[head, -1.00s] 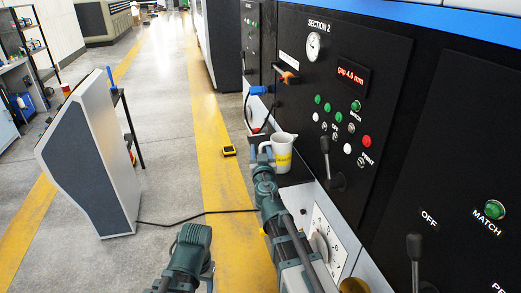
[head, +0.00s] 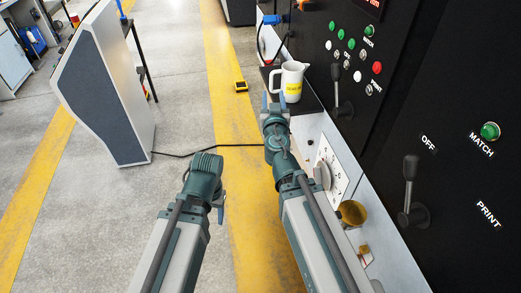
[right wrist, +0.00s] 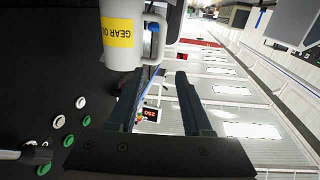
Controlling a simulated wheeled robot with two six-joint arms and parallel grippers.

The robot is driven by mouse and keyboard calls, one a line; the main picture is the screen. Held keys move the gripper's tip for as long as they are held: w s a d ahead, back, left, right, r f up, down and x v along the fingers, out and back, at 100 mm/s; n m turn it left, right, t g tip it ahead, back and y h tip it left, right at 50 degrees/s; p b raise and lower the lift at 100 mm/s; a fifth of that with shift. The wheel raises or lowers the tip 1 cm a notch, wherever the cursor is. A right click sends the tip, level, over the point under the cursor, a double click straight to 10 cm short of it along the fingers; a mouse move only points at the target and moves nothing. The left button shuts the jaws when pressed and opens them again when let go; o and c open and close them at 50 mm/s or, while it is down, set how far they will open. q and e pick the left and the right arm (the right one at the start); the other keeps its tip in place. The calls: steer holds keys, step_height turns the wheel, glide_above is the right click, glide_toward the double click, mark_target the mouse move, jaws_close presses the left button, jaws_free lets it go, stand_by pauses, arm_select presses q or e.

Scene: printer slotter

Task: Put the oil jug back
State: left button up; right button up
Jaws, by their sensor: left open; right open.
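The oil jug (head: 293,80) is a white pitcher with a yellow label, standing upright on a dark ledge (head: 308,104) beside the black panel. It also shows upper left in the right wrist view (right wrist: 119,30), its label reading "GEAR OI" and its handle on the right there. My right gripper (head: 275,103) is open just in front of the jug on its handle side. In the right wrist view the two fingers (right wrist: 160,98) are spread with nothing between them. My left gripper (head: 219,200) is open and empty, low over the floor to the left.
The black panel with buttons and levers (head: 411,190) borders the right. A white plate with a dial (head: 328,172) and a brass-coloured cup (head: 353,212) are beside my right arm. A grey console (head: 108,90) stands left; a small yellow device (head: 241,86) lies on the floor.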

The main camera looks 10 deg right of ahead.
steer(key=s+f+m+g+h, duration=0.1)
steer(key=s+f+g+h, duration=0.1)
steer(key=s+f+g, duration=0.3)
steer(key=s+f+g+h, duration=0.1)
steer(key=s+f+g, duration=0.25)
steer(key=f, duration=0.35)
steer(key=s+a+f+n+g+y, duration=0.2)
steer(key=s+a+f+n+g, duration=0.1)
steer(key=s, duration=0.5)
steer(key=s+a+f+n+g+y, duration=0.3)
steer(key=s+a+f+g, duration=0.3)
steer(key=s+a+f, duration=0.1)
steer(key=shift+s+a+n, duration=0.3)
steer(key=shift+s+a, duration=0.25)
steer(key=shift+a, duration=0.15)
steer(key=shift+g, duration=0.25)
